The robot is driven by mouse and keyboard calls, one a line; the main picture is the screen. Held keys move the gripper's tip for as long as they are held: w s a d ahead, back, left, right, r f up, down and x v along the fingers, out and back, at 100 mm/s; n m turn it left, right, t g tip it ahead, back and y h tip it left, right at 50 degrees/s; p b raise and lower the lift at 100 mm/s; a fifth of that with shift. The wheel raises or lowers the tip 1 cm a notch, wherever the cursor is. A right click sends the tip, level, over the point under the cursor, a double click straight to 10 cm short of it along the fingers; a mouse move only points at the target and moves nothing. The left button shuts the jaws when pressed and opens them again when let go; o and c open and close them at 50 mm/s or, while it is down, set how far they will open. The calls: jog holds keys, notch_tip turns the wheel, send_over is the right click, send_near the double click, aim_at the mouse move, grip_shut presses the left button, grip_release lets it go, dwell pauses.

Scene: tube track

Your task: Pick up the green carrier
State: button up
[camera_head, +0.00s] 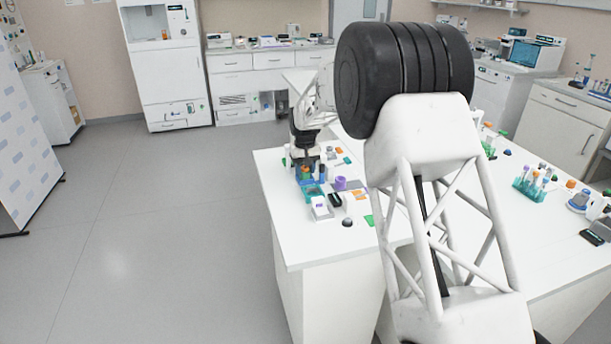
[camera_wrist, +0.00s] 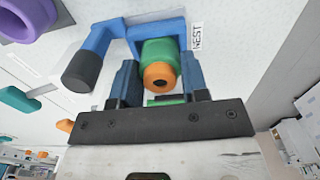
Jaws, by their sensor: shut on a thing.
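The green carrier (camera_wrist: 155,49), with an orange round end, sits between the two dark blue fingers of my gripper (camera_wrist: 160,66) in the wrist view. The fingers are shut on its sides. A blue bracket-like part (camera_wrist: 112,38) lies around and behind the carrier, and a "NEST" label (camera_wrist: 197,37) is beside it. I cannot tell whether the carrier touches the blue part. In the head view my gripper (camera_head: 305,163) is over the left part of the white bench, and the carrier is too small there to make out clearly.
A purple ring (camera_wrist: 32,18), a teal part (camera_wrist: 18,100) and a dark cylinder (camera_wrist: 80,72) are near in the wrist view. Several small items crowd the white bench (camera_head: 305,238) in the head view. Its front left area is clear. A tube rack (camera_head: 528,187) stands at right.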

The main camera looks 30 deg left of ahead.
jog(key=shift+r, duration=0.15)
jog(key=shift+r, duration=2.65)
